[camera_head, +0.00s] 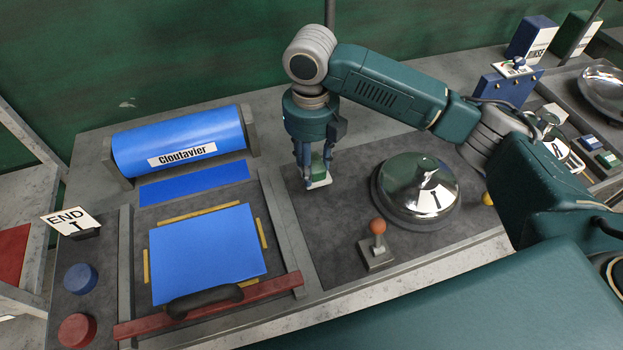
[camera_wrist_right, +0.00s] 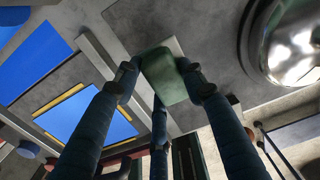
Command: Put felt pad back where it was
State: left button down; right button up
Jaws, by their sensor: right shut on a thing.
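The felt pad appears to be the small green block (camera_head: 318,168) held in my right gripper (camera_head: 315,163), with a pale layer or plate at its underside. My right gripper points down and is shut on it, over the dark mat left of the silver dome. In the right wrist view the fingers close around the green block (camera_wrist_right: 163,76); a pale edge shows beyond it. I cannot tell whether its underside touches the mat. My left gripper is not in view.
A silver dome (camera_head: 417,187) stands close right of the gripper. An orange-knobbed lever (camera_head: 377,245) stands in front. A blue sheet (camera_head: 207,253) and blue roll (camera_head: 180,140) lie left. Blue and green blocks (camera_head: 606,158) sit far right beside labelled boxes (camera_head: 531,40).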

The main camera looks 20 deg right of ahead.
notch_tip(320, 180, down, 6)
jog(key=shift+f+p, duration=0.25)
jog(key=shift+p, duration=0.3)
jog(key=shift+f, duration=0.3)
jog(key=shift+f, duration=0.1)
jog(key=o, duration=1)
jog(key=shift+o, duration=0.2)
notch_tip(320, 180, up, 11)
jog(key=b, duration=0.2)
jog(key=shift+a+b, duration=0.1)
jog(key=shift+b, duration=0.3)
jog(key=shift+r, duration=0.65)
